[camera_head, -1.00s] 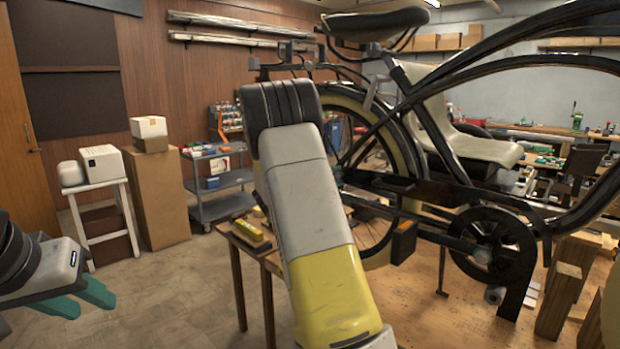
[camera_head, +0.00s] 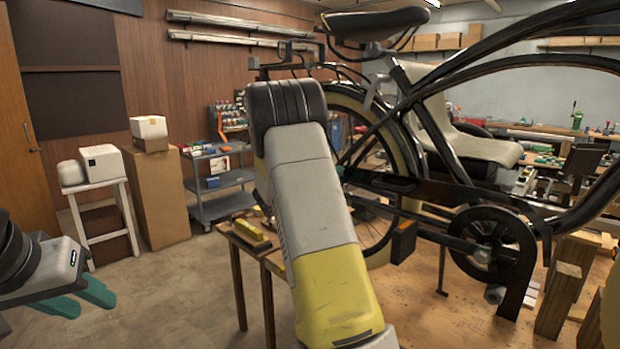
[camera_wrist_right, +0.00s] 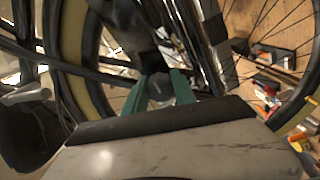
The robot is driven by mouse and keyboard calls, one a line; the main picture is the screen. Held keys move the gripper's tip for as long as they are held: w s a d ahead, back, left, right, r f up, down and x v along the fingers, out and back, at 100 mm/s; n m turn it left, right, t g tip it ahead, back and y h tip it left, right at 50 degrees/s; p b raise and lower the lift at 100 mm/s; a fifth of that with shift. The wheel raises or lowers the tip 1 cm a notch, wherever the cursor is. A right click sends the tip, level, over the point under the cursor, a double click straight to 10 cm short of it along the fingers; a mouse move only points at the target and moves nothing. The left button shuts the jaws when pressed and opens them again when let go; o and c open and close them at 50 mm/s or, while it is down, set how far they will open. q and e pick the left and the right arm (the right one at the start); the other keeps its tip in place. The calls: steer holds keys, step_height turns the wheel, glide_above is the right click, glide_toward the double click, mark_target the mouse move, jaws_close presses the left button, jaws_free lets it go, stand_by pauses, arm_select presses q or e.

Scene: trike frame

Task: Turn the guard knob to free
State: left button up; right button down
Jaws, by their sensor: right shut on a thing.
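The trike frame (camera_head: 440,205) stands on a wooden bench with its rear wheel and chainwheel showing. In the right wrist view, my right gripper (camera_wrist_right: 160,92) has its teal fingers shut on a small grey round knob (camera_wrist_right: 158,84), beside a dark frame part. The knob's markings and angle are too small to read.
The wooden bench (camera_head: 430,317) holds blocks (camera_head: 562,296) at the right and a yellow object (camera_head: 249,234) at its left corner. A grey cart (camera_head: 217,182), a carton and a white stand are behind. The floor at left is clear. Wheel spokes and tubes surround the right gripper.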

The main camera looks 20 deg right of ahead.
stand_by(0.3)
steer(key=c, duration=1)
jaws_free()
steer(key=shift+c, duration=0.2)
steer(key=v, duration=0.8)
steer(key=shift+w, duration=0.1)
